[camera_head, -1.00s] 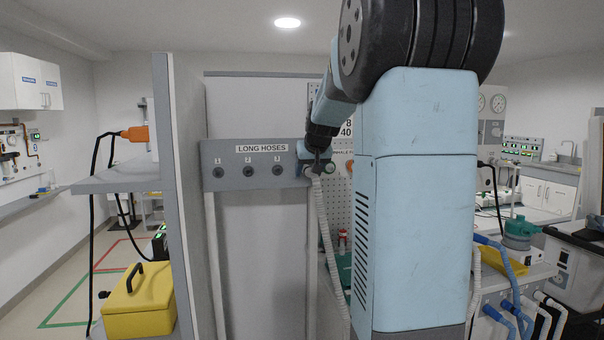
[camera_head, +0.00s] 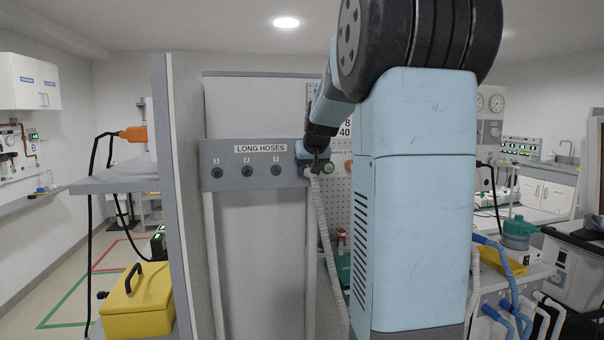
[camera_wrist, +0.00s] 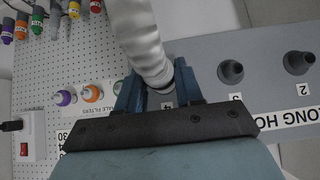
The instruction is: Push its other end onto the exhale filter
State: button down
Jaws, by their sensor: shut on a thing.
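My gripper (camera_head: 316,160) is at the right end of the grey LONG HOSES panel (camera_head: 225,160). In the wrist view my gripper (camera_wrist: 158,90) is shut on the end of a pale corrugated hose (camera_wrist: 140,38), in front of the spot marked 4. Whether that end still touches the panel is hidden. The hose (camera_head: 326,220) hangs down in the head view. In the wrist view, filters with a purple ring (camera_wrist: 65,97) and an orange ring (camera_wrist: 92,93) sit on the pegboard beside a partly covered label reading "...ALE FILTERS". A green-ringed one is partly behind my finger.
Bare grey ports (camera_wrist: 231,71) show along the panel. Coloured connectors (camera_wrist: 38,20) hang high on the pegboard (camera_wrist: 75,60), and a white box with a red switch (camera_wrist: 28,137) is at its left. A grey partition (camera_head: 185,200) stands left of the panel.

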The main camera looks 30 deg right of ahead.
jog(key=shift+s, duration=0.15)
jog(key=shift+s+a, duration=0.2)
jog(key=shift+s, duration=0.6)
jog(key=shift+s+a, duration=0.25)
jog(key=shift+s, duration=0.6)
jog(key=shift+s+a, duration=0.2)
jog(key=shift+s, duration=0.6)
